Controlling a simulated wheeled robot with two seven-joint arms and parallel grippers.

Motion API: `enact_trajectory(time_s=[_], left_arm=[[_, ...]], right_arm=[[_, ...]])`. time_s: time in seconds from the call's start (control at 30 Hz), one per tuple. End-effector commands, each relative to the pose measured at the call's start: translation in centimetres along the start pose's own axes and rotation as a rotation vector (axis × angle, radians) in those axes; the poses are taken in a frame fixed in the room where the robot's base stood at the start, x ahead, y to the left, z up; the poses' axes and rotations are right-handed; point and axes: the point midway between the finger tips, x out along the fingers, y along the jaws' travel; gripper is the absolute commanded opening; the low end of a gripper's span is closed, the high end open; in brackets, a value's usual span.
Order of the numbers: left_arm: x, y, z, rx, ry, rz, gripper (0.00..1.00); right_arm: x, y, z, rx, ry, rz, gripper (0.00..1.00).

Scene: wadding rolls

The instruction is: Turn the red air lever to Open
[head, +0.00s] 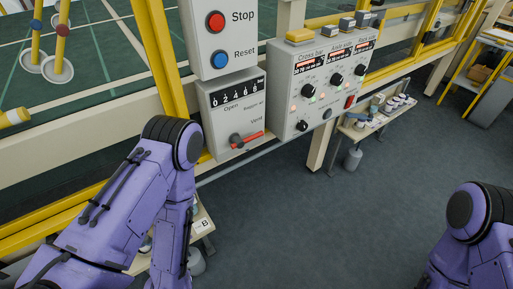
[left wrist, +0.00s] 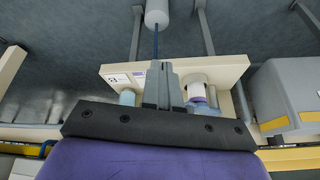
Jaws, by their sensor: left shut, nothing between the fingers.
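The red air lever (head: 246,137) is on the front of a grey box (head: 232,112) in the head view. The box has a pressure gauge at its top and the words Open and Vent beside the lever. The lever points to the right, close to the Vent mark. My left arm comes in at the left, and its gripper is out of the head view. In the left wrist view my left gripper (left wrist: 163,85) is shut and empty, above a small shelf and away from the lever. My right gripper is not in view; only part of its arm shows at lower right.
A box with the red Stop button (head: 216,21) and blue Reset button (head: 220,59) sits above the lever box. A control panel (head: 325,85) with knobs is to the right. A yellow post stands at left. Below, a small shelf (left wrist: 229,72) holds rolls.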

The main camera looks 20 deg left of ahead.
Motion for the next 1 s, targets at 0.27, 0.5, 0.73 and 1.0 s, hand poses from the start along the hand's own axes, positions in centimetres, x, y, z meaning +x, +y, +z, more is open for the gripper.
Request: enact_trajectory(time_s=[0.27,0.5,0.73,1.0], left_arm=[[10.3,15.5,-11.8,-0.521,0.516,0.457,0.00],[6.3,33.1,-22.1,-1.477,0.765,1.582,0.00],[1.2,36.8,-22.6,2.004,-0.486,-2.342,0.00],[0.0,36.9,-22.7,1.914,-0.381,-2.264,0.00]], right_arm=[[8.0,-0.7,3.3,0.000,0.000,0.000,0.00],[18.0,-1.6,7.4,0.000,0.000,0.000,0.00],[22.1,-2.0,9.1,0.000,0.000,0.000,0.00],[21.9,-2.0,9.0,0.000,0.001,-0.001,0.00]])
